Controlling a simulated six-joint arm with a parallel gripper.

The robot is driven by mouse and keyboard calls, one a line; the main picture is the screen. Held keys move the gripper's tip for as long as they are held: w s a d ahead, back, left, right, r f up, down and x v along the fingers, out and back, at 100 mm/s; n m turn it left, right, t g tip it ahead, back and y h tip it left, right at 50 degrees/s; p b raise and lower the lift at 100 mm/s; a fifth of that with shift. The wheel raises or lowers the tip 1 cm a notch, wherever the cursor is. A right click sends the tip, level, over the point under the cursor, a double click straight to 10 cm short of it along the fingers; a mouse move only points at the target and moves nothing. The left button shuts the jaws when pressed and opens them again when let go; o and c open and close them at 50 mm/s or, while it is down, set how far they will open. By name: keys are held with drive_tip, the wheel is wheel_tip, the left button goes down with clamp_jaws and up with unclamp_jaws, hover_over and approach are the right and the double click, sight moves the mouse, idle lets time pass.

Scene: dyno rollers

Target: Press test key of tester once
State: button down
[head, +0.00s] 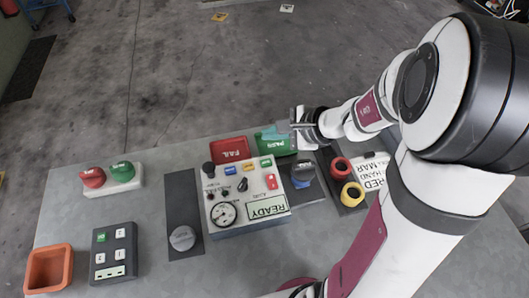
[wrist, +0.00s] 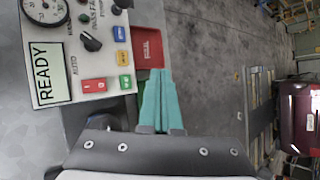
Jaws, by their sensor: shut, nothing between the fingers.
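The tester (head: 235,212) is a pale box on the grey table, with a round gauge, a READY display, knobs and coloured keys. Its blue key (wrist: 120,33), yellow key (wrist: 123,57) and green key (wrist: 125,82) sit in a row along one edge in the wrist view. A red and white switch (wrist: 94,85) is beside them. The key labels are too small to read surely. My gripper (head: 278,130) is shut and empty, above the table's far edge beyond the tester. Its teal fingers (wrist: 162,100) show beside the green key, apart from it.
A red FAIL tray (head: 230,150) and a green tray (head: 283,148) lie behind the tester. A blue-knobbed device (head: 302,174) and red and yellow rings (head: 352,193) stand to its right. A grey knob (head: 182,238), a switch box (head: 114,250) and an orange bin (head: 49,268) are left.

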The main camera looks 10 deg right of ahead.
sight(270, 163)
drive_tip(key=shift+f, duration=4.3)
drive_tip(key=shift+f, duration=0.15)
drive_tip(key=shift+f, duration=0.3)
drive_tip(key=shift+f, duration=0.35)
drive_tip(key=shift+r, duration=0.8)
drive_tip(key=shift+r, duration=2.5)
